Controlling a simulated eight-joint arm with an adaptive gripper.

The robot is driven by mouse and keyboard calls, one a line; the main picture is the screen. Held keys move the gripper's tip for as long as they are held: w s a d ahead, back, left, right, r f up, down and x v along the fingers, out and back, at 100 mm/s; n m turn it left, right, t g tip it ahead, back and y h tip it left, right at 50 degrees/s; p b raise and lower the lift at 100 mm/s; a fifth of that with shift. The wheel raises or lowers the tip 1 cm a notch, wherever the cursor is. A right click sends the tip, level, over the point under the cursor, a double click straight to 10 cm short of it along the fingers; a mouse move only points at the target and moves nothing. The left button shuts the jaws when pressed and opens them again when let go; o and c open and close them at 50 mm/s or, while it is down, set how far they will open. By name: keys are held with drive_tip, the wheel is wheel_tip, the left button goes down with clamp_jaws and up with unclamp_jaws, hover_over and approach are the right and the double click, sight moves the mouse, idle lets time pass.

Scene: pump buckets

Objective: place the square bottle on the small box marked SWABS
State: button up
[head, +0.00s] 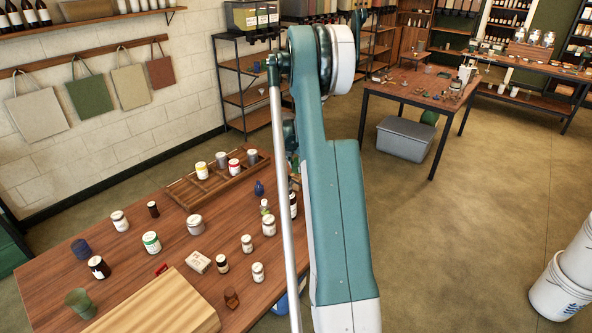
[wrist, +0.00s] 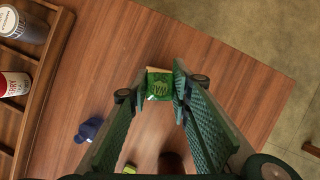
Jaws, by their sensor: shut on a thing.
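My gripper (wrist: 164,92) is shut on a small green, square-sided thing (wrist: 159,86), which looks like the square bottle seen from above. Pale letters, perhaps "WA", show on or through it, and a tan edge shows at its far side. I cannot tell whether it touches anything below. In the head view my arm hides the gripper's tips and the held thing. A small white box with print (head: 198,262) lies on the table in the head view; its lettering is too small to read, so I cannot tell if it is the SWABS box.
A wooden rack (head: 215,187) with several jars stands at the table's back; it shows left in the wrist view. A blue vase (wrist: 88,130) and a dark bottle (head: 293,204) stand near the gripper. Several jars and a cutting board (head: 160,308) occupy the front.

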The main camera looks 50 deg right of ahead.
drive_tip(key=shift+f, duration=1.3)
drive_tip(key=shift+f, duration=0.1)
drive_tip(key=o, duration=0.9)
drive_tip(key=shift+p+v, duration=0.35)
drive_tip(key=shift+v, duration=5.8)
drive_tip(key=shift+w, duration=0.1)
